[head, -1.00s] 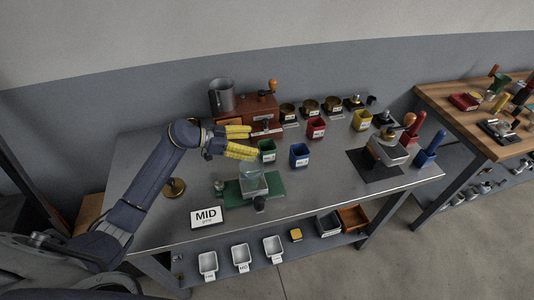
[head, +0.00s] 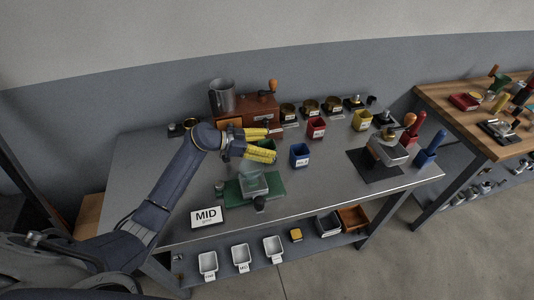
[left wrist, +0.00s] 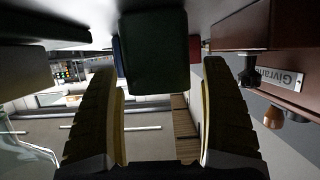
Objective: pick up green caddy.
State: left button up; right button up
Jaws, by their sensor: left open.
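The green caddy (head: 267,144) stands on the steel table, partly hidden by the yellow fingers of my left gripper (head: 271,145). In the left wrist view the green caddy (left wrist: 155,48) shows as a dark green block between the tips of the open fingers (left wrist: 160,72). A gap shows between it and each finger. My left gripper is open and empty, reaching in from the left with one finger on each side of the caddy. My right gripper is not in view.
A blue caddy (head: 299,155) stands close on the right, with a red caddy (head: 316,128) and a yellow caddy (head: 362,121) beyond. A brown wooden grinder box (head: 258,108) stands behind.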

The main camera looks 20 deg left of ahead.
pick_arm(q)
jog(key=c, duration=1.4)
